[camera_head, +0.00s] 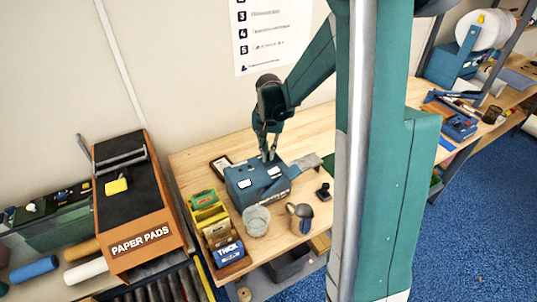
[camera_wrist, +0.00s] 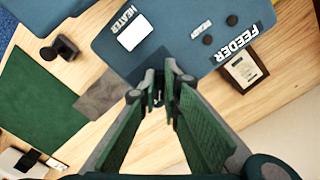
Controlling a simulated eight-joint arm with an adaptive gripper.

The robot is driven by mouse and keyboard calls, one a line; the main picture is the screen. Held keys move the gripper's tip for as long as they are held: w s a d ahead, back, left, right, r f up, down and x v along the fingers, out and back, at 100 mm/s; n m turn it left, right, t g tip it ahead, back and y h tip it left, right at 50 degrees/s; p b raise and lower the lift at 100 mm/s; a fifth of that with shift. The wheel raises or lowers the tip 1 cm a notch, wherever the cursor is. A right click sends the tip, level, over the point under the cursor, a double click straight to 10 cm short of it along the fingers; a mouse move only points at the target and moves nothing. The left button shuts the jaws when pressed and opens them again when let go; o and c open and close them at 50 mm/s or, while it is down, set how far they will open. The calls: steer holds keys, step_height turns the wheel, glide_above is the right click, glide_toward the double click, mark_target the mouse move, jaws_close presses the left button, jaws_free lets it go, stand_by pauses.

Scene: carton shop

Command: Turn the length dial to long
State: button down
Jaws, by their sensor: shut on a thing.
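The blue machine (camera_head: 243,184) stands on the wooden bench in the head view. The wrist view shows its top (camera_wrist: 180,28), with the labels HEATER, READY and FEEDER, a white switch and two dark round spots. My gripper (camera_head: 268,156) reaches down to the machine's back edge. In the wrist view my gripper (camera_wrist: 160,88) has its green-padded fingertips close together around a small dark dial (camera_wrist: 158,99) at the machine's edge. The fingers hide most of the dial. I cannot read its pointer or any length marking.
A glass jar (camera_head: 256,221) and a metal jug (camera_head: 300,218) stand in front of the machine. A rack of small boxes (camera_head: 227,252) is at its left, beside the PAPER PADS unit (camera_head: 145,215). A framed card (camera_wrist: 242,71) lies near the machine. A green mat (camera_wrist: 35,105) lies on the bench.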

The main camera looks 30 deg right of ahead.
stand_by(0.3)
steer(key=c, duration=2.5)
jaws_free()
steer(key=shift+r, duration=0.1)
steer(key=shift+r, duration=5.95)
steer(key=shift+f, duration=0.1)
